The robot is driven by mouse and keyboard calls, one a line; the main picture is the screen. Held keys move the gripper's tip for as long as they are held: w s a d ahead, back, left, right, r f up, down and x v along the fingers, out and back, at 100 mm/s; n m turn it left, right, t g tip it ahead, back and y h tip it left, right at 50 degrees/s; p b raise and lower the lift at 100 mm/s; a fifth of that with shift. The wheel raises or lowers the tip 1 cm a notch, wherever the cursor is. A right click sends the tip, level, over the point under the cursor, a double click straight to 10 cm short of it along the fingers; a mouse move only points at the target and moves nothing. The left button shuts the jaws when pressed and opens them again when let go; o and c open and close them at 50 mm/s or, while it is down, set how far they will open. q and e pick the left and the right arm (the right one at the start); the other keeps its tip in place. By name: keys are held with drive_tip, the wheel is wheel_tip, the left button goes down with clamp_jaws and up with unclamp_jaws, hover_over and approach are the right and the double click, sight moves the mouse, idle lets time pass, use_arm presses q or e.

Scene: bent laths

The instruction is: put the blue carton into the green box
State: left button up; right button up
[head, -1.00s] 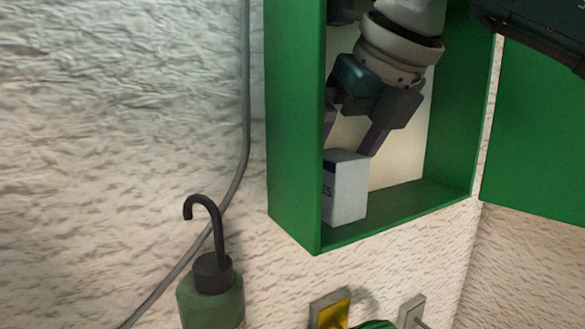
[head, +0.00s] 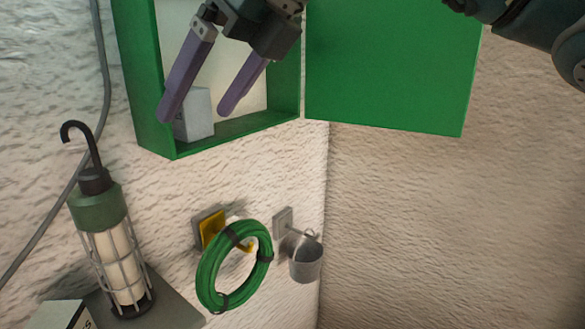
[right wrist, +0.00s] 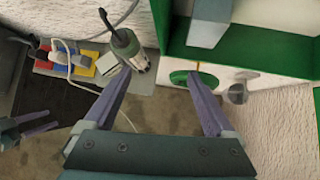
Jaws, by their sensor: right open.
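The blue carton (head: 200,122) looks pale grey-white in the head view. It stands upright on the floor of the open green box (head: 141,85), at its left side. In the right wrist view a pale block in the green box (right wrist: 262,62) appears to be the carton (right wrist: 208,28). My right gripper (head: 195,112) is open and empty, in front of the box; its left finger overlaps the carton's edge in the picture. It also shows in the right wrist view (right wrist: 157,77), apart from the carton. My left gripper (right wrist: 38,126) shows partly at the left of the right wrist view, its jaw state unclear.
The green door (head: 390,70) stands open to the right. Below hang a green hose coil (head: 207,270) on a yellow-backed hook and a small metal bucket (head: 306,262). A caged lamp (head: 98,210) stands on a grey shelf (head: 165,300) at left. The right wall is clear.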

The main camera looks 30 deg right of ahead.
drive_tip(key=s+a+r+y, duration=0.2)
drive_tip(key=s+a+y, duration=0.15)
drive_tip(key=a, duration=0.25)
drive_tip(key=s+a+r+y, duration=0.2)
drive_tip(key=a+y, duration=0.3)
drive_tip(key=a, duration=0.2)
wheel_tip(320, 180, up, 8)
drive_tip(key=s+d+m+t+y, duration=0.1)
drive_tip(key=s+m+t+y, duration=0.1)
drive_tip(key=m+t+y, duration=0.5)
drive_tip(key=w+d+f+m+t+h, duration=0.15)
drive_tip(key=d+m+t+h, duration=0.25)
drive_tip(key=d+m+h, duration=0.4)
drive_tip(key=w+d+f+m+t+h, duration=0.1)
drive_tip(key=w+d+m+t+h, duration=0.15)
drive_tip(key=m+t+h, duration=0.55)
drive_tip(key=s+d+f+m+g+h, duration=0.2)
drive_tip(key=d+f+m+g+h, duration=0.1)
drive_tip(key=d+f+m+g, duration=0.25)
drive_tip(key=s+d+f+m+g+h, duration=0.2)
drive_tip(key=d+f+m+g+h, duration=0.15)
drive_tip(key=f+m, duration=0.4)
drive_tip(key=s+f+m+g+y, duration=0.2)
drive_tip(key=s+f+g, duration=1)
drive_tip(key=s+f, duration=0.6)
drive_tip(key=s+m, duration=0.1)
drive_tip(key=s, duration=0.3)
drive_tip(key=shift+f, duration=0.15)
